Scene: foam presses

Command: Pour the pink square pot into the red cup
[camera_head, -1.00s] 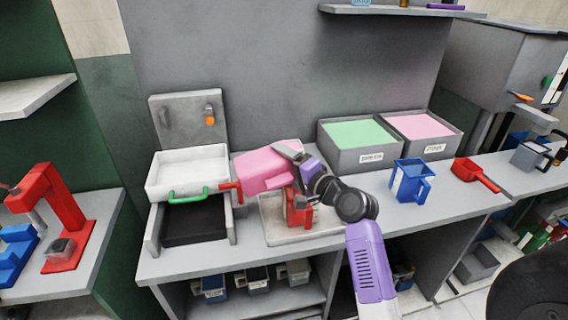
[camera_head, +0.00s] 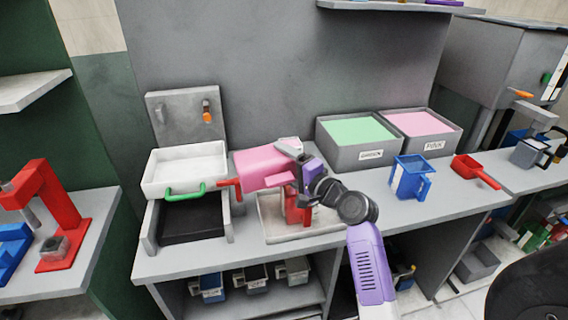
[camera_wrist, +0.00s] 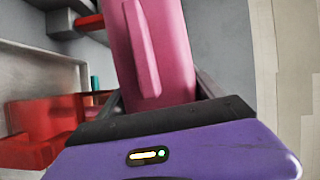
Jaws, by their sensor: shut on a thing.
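The pink square pot (camera_head: 263,167) is held in the air, tilted well over, above the shallow white tray (camera_head: 272,234) on the counter. My gripper (camera_head: 291,158) is shut on it. In the wrist view the pink pot (camera_wrist: 150,50) stands between my fingers, with its long handle rib towards me. The red cup (camera_head: 297,207) stands on the tray just below the pot and my gripper, partly hidden by my wrist. It also shows at the left in the wrist view (camera_wrist: 40,120). The pot's mouth and any stream are not clear.
A white basin with a green handle (camera_head: 187,170) stands left of the pot. Bins of green (camera_head: 357,137) and pink (camera_head: 422,124) material stand behind right. A blue jug (camera_head: 409,177) and red scoop (camera_head: 473,169) stand right. Counter between tray and jug is free.

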